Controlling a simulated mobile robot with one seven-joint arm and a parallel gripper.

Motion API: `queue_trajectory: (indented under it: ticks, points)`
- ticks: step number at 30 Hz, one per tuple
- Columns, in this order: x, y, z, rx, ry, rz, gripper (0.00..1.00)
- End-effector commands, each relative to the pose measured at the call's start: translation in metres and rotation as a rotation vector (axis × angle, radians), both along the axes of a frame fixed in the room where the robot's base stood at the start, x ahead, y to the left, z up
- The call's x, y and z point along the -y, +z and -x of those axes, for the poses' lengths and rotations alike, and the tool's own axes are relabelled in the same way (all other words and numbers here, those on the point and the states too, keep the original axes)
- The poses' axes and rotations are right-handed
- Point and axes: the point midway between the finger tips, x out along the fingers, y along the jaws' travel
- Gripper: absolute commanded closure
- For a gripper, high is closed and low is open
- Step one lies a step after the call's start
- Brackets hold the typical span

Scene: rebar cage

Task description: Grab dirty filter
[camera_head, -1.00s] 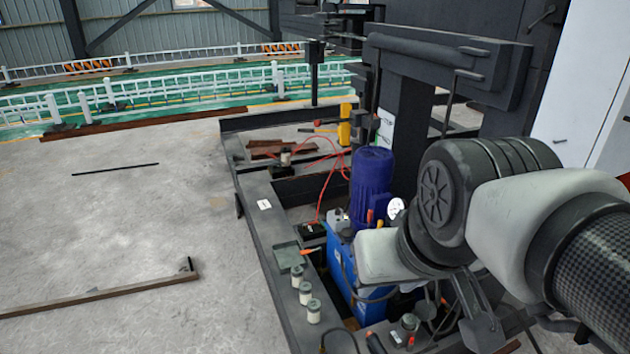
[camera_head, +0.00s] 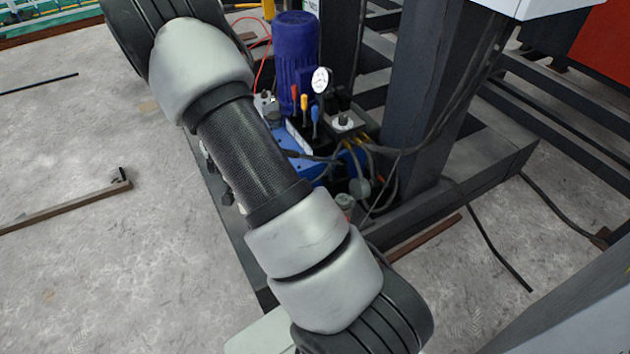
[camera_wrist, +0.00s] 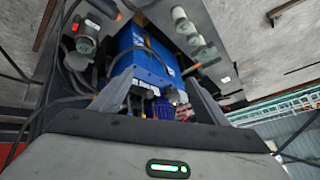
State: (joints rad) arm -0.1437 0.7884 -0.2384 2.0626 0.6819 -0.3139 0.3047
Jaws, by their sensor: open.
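In the wrist view, a row of small pale cylindrical filters with dark caps (camera_wrist: 190,28) stands on the dark frame beside the blue hydraulic unit (camera_wrist: 142,55). A single cylinder with a dark cap (camera_wrist: 86,38) stands apart on the unit's other side, among hoses. It also shows in the head view (camera_head: 345,203), low beside the unit. I cannot tell which filter is dirty. My gripper (camera_wrist: 157,82) is open and empty, its two fingers spread over the unit and apart from the filters.
The unit carries a blue motor (camera_head: 294,60), a gauge (camera_head: 321,80), coloured levers and loose hoses. A dark steel column (camera_head: 420,90) rises to its right. Bare concrete floor (camera_head: 70,130) lies open on the left, with a long rail piece on it.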

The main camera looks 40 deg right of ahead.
Motion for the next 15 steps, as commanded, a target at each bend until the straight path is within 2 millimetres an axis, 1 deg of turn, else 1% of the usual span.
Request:
queue_trajectory:
  ticks: [1, 2, 3, 5, 6, 9, 10, 12, 15]
  points:
    - [0.019, -0.054, 0.009, -0.011, -0.047, 0.052, 0.32]
    - [0.030, -0.075, 0.013, -0.007, -0.075, 0.085, 0.32]
    - [0.046, -0.102, 0.021, -0.001, -0.109, 0.133, 0.32]
    - [0.069, -0.139, 0.034, 0.011, -0.152, 0.209, 0.32]
    - [0.084, -0.161, 0.044, 0.020, -0.176, 0.259, 0.32]
    - [0.115, -0.204, 0.070, 0.044, -0.214, 0.381, 0.32]
    - [0.123, -0.213, 0.078, 0.051, -0.222, 0.414, 0.32]
    - [0.139, -0.230, 0.093, 0.068, -0.230, 0.481, 0.32]
    - [0.153, -0.245, 0.109, 0.087, -0.234, 0.549, 0.32]
